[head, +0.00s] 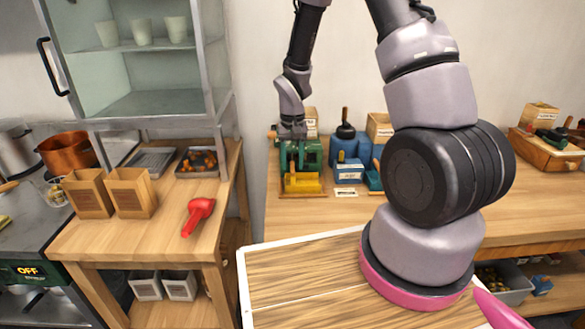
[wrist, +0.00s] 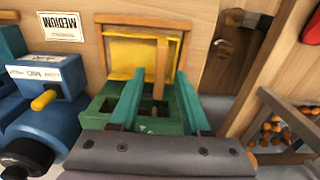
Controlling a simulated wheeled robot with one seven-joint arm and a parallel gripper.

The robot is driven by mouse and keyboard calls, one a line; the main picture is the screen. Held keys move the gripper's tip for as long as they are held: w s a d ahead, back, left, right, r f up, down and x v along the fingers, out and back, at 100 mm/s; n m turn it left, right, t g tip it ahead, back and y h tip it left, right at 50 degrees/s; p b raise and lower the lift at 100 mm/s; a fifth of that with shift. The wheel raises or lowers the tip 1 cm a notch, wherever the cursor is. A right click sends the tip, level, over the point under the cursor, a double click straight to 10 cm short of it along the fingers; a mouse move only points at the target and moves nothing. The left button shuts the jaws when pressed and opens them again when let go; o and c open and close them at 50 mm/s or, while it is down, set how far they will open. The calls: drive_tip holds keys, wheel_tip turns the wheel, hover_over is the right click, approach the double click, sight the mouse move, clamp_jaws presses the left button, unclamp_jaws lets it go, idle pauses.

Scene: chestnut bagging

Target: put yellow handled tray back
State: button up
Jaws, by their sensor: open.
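A yellow tray (head: 302,183) with a wooden edge sits at the front of a green sorter-like box (head: 312,152) on the back bench. In the wrist view the yellow tray (wrist: 127,55) lies just beyond my fingertips, with a tan wooden bar (wrist: 161,62) upright in the picture against it. My gripper (head: 297,150) is above the green box. In the wrist view my gripper (wrist: 159,76) is open, its two teal fingers either side of the bar's line. Whether they touch anything is unclear. The green box (wrist: 150,123) is partly hidden under my fingers.
Blue containers (head: 352,150) stand close to the right of the green box. A blue box with a yellow knob (wrist: 43,100) is beside my gripper. The bench in front of the yellow tray looks clear.

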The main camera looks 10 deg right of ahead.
drive_tip(key=s+d+r+t, duration=0.1)
drive_tip(key=s+r, duration=0.2)
drive_tip(key=r, duration=0.6)
drive_tip(key=s+d+r+m+t+y, duration=0.1)
drive_tip(key=s+d+r, duration=0.1)
drive_tip(key=r, duration=0.8)
drive_tip(key=s+d+r+t, duration=0.1)
drive_tip(key=s+r, duration=0.2)
drive_tip(key=r, duration=0.6)
drive_tip(key=s+d+r+m+t+y, duration=0.1)
drive_tip(key=s+r+t, duration=0.3)
drive_tip(key=s+r, duration=0.5)
drive_tip(key=s, duration=0.3)
drive_tip(key=shift+d, duration=0.4)
